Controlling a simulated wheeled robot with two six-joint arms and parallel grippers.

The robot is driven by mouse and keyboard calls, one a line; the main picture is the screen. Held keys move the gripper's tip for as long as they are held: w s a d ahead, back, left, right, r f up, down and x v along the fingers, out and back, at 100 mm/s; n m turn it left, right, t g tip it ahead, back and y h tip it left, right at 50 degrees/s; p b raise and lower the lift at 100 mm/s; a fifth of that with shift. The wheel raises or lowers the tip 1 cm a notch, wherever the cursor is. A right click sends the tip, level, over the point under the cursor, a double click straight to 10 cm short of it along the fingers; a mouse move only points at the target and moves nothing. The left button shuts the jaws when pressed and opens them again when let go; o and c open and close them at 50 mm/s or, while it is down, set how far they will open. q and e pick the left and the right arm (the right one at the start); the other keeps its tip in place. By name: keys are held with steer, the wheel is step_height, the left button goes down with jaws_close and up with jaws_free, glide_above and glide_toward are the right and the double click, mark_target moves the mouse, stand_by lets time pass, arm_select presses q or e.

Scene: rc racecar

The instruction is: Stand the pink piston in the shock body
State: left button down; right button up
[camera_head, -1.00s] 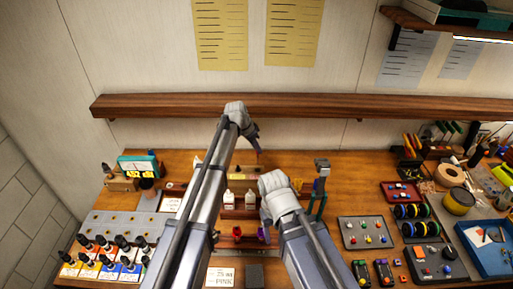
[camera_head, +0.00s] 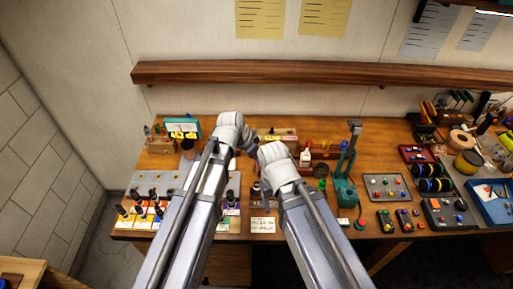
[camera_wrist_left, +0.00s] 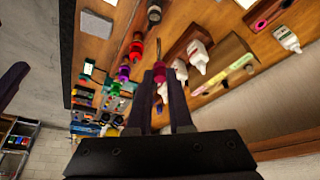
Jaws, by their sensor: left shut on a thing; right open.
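My left gripper (camera_wrist_left: 160,112) is shut on a pink piston (camera_wrist_left: 159,72), which shows between its fingertips in the left wrist view. In the head view my left gripper (camera_head: 248,147) is over the middle of the bench, its fingertips partly hidden. My right gripper (camera_head: 265,186) is open, close beside it to the right and nearer the front; its fingers are mostly hidden by its own hand. In the left wrist view a row of small red (camera_wrist_left: 137,47), magenta (camera_wrist_left: 123,72) and green (camera_wrist_left: 115,89) parts lies beyond the fingers. I cannot tell which is the shock body.
White bottles (camera_wrist_left: 198,54) stand near the left fingertips. A teal tool (camera_head: 344,190) with a tall post stands right of my right arm. A white card (camera_head: 263,225) lies at the front edge. A wooden shelf (camera_head: 320,73) runs behind.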

arm_select(q)
steer(key=shift+s+a, duration=0.2)
steer(key=shift+s, duration=0.25)
steer(key=shift+f+b, duration=1.6)
steer(key=shift+f, duration=0.1)
step_height(320, 180, down, 8)
steer(key=b, duration=0.8)
steer(key=shift+f+b, duration=0.25)
steer(key=shift+b, duration=0.15)
stand_by(1.2)
steer(key=c, duration=0.7)
jaws_free()
steer(key=shift+c, duration=0.2)
steer(key=shift+r, duration=0.2)
